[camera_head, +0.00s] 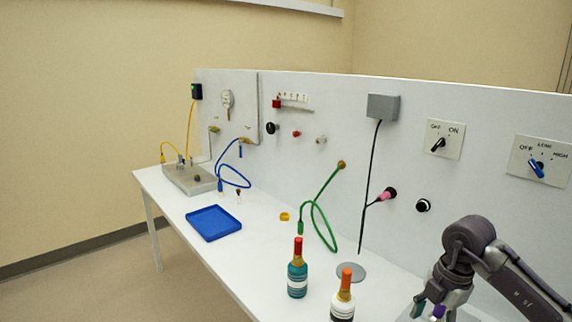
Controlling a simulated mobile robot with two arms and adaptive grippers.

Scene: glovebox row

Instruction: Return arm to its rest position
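One dark grey arm of mine comes in from the right edge and bends down toward the table at the lower right. Its gripper, my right gripper (430,307), is at the bottom edge, low over the table's right end. Small purple and blue parts show near its fingers. The frame edge cuts off the view there, so I cannot tell whether the fingers are apart or hold anything. My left gripper is not in view.
A white table (255,252) runs along a white panel (300,158) with switches and cables. A teal bottle (297,280) and a white-labelled bottle (342,308) stand left of my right gripper. A grey disc (351,272) lies behind them. A blue tray (213,223) sits farther left.

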